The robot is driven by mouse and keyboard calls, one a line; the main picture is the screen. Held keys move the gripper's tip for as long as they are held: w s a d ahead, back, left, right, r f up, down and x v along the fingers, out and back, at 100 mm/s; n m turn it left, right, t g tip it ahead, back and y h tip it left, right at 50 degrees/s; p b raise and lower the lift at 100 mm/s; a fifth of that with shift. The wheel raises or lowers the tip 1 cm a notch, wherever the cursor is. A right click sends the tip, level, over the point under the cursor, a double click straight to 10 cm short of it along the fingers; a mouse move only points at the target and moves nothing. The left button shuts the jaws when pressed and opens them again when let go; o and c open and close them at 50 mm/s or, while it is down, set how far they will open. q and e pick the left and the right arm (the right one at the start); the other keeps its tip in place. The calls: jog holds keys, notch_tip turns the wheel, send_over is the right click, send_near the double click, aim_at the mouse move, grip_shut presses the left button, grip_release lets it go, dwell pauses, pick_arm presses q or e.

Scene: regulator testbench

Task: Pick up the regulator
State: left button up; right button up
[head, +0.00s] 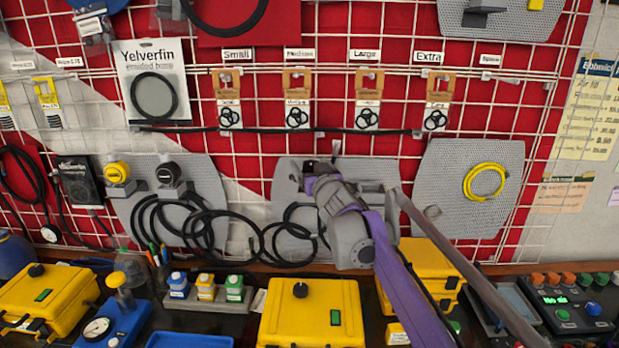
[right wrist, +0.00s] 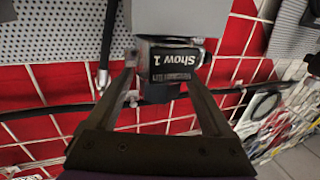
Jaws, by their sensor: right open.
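A dark regulator (right wrist: 178,66) with a white-lettered label reading "Show 1" is in the right wrist view, just below a light grey block. My right gripper (right wrist: 160,75) is open, with one finger on each side of the regulator. I cannot tell whether either finger touches it. In the head view my right gripper (head: 318,176) is in front of the middle grey panel (head: 285,175), and it and my arm hide most of the regulator there. A yellow-topped regulator (head: 117,172) and a black-topped one (head: 168,173) hang on the left grey panel (head: 205,180). My left gripper is not in view.
Black hoses (head: 205,230) loop below the panels. A yellow hose coil (head: 484,182) hangs on the right panel. Yellow cases (head: 313,315), small bottles (head: 207,288) and a button console (head: 570,305) stand on the bench below. Packaged rings hang on the wire grid above.

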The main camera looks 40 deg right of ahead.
jog(key=shift+c, duration=0.2)
grip_shut()
dwell(0.3)
